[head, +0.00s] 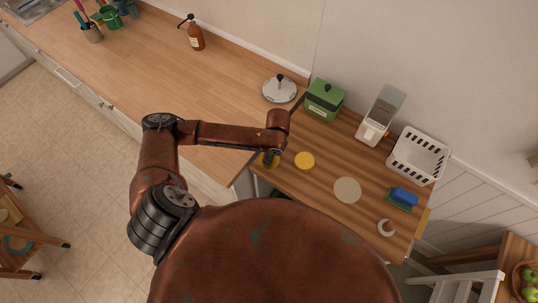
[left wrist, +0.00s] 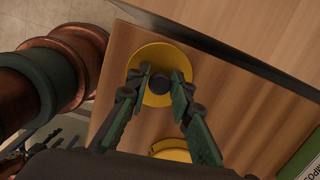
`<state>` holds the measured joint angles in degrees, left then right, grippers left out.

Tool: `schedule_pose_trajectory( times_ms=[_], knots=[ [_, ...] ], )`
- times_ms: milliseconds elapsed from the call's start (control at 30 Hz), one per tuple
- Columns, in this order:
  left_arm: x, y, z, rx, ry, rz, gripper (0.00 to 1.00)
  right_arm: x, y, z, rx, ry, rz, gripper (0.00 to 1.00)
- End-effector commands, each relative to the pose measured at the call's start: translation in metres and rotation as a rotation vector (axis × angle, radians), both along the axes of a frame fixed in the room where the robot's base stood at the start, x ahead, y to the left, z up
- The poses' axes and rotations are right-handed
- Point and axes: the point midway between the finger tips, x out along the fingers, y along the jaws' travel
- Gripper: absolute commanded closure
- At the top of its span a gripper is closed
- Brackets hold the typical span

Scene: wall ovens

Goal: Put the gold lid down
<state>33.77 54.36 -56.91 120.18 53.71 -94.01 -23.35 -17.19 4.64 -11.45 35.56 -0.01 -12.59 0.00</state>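The gold lid (left wrist: 160,53) is a round yellow disc with a dark knob (left wrist: 160,86) at its centre. In the head view the lid (head: 264,162) shows only partly, at the left end of the striped wooden counter, under my left gripper (head: 270,158). In the left wrist view the fingers of my left gripper (left wrist: 162,74) stand on both sides of the knob and appear closed on it. I cannot tell whether the lid touches the counter. My right gripper is not in view.
A second round yellow thing (head: 305,160) is close right of the lid. A pale disc (head: 347,190), green box (head: 324,101), white dispenser (head: 381,115), white basket (head: 419,156), blue-green sponges (head: 403,198) and a white ring-shaped thing (head: 387,228) occupy the counter. Bare wood lies between them.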

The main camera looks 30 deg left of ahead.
Motion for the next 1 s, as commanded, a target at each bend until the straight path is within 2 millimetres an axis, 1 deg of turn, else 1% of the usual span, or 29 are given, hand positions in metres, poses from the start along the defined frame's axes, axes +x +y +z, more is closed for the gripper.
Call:
schedule_pose_trajectory(
  times_ms=[33, 133, 167, 433, 533, 667, 900, 1000],
  knots=[
    [0.0, 0.0, 0.0, 0.0, 0.001, 0.0, 0.73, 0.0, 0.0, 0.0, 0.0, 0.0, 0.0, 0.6],
    [0.0, 0.0, 0.0, 0.0, 0.001, 0.0, 0.67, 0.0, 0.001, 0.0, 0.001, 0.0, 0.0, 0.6],
    [0.0, 0.0, 0.0, 0.0, 0.001, 0.0, 0.66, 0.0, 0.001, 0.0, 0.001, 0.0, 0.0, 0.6],
    [0.0, 0.0, 0.0, 0.0, 0.001, 0.0, 0.66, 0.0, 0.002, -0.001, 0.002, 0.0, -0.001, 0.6],
    [0.0, 0.0, 0.005, 0.0, -0.001, 0.0, 0.66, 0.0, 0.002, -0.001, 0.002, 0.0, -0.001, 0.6],
    [0.001, -0.003, 0.024, -0.001, -0.004, -0.001, 0.66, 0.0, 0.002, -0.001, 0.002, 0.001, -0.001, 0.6],
    [0.002, -0.009, 0.075, -0.001, -0.005, -0.002, 0.66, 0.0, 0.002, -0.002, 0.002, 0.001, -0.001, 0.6],
    [0.002, -0.011, 0.093, -0.001, -0.003, 0.0, 0.66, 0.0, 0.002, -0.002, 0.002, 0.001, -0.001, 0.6]
  ],
)
